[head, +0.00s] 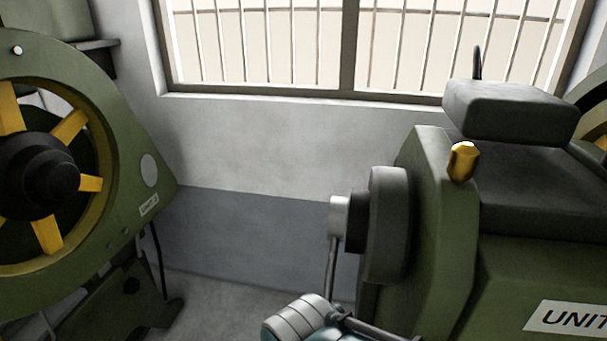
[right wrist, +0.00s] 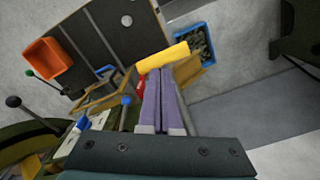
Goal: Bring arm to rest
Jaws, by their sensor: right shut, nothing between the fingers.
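My right gripper (right wrist: 161,76) shows in the right wrist view, with its two pale purple fingers closed together and nothing held between them. A yellow cylinder (right wrist: 162,57) lies just past the fingertips in the picture. I cannot tell whether they touch it. A grey and teal jointed part (head: 298,318) shows at the bottom of the head view and may be my own arm. Neither gripper shows in the head view, and my left gripper is out of sight.
A green machine (head: 448,250) marked "UNIT" stands right, and a green wheel with yellow spokes (head: 82,258) stands left. The wrist view shows an orange bin (right wrist: 47,60), a blue crate (right wrist: 208,30), a blue-tipped lever (right wrist: 127,100) and a black-knobbed lever (right wrist: 14,102). Grey floor lies at right.

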